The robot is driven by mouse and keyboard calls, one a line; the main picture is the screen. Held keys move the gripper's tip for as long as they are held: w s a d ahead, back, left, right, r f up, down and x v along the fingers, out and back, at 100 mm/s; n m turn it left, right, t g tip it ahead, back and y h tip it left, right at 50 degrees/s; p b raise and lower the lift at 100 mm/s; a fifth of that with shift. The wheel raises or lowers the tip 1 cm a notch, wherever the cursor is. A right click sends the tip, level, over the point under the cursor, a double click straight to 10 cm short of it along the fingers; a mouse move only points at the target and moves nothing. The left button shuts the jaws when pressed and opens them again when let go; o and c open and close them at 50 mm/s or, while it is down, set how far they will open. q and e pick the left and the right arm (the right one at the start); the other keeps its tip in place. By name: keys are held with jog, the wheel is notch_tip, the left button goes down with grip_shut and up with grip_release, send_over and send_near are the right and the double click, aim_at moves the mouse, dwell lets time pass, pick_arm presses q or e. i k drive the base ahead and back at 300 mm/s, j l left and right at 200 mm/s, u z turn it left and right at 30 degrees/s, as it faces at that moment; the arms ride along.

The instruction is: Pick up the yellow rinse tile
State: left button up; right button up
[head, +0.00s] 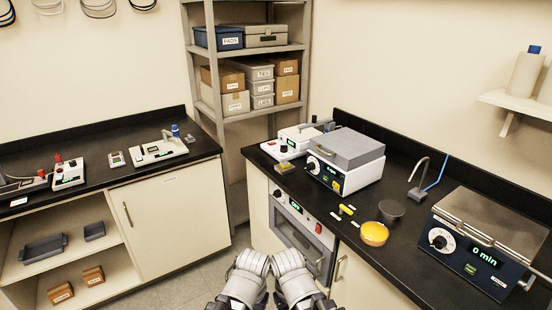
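On the right black counter (405,262) sits a small bright yellow piece (346,210); it is too small to tell whether it is a tile. A yellow-orange round dish (374,234) stands to its right, nearer the counter's front edge. My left gripper (252,263) and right gripper (289,262) are side by side at the bottom centre, in front of the counter and apart from everything on it. Their finger openings cannot be made out.
A dark round drain (391,209) and a tap (420,172) lie behind the dish. A grey-lidded instrument (345,160) stands left of them and a "0 min" box (486,240) right. An oven (301,235) is below the counter. A shelf rack (250,80) stands behind.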

aim_at(285, 164)
jog(key=i+j, duration=0.3)
jog(key=i+j+z, duration=0.1)
jog(key=i+j, duration=0.15)
jog(key=j, duration=0.25)
jog(key=i+j, duration=0.3)
jog(key=i+j+z, duration=0.1)
jog(key=i+j, duration=0.15)
jog(key=j, duration=0.25)
jog(key=i+j, duration=0.25)
jog(key=j, duration=0.2)
jog(key=i+j+z, duration=0.1)
jog(key=i+j, duration=0.15)
jog(key=j, duration=0.2)
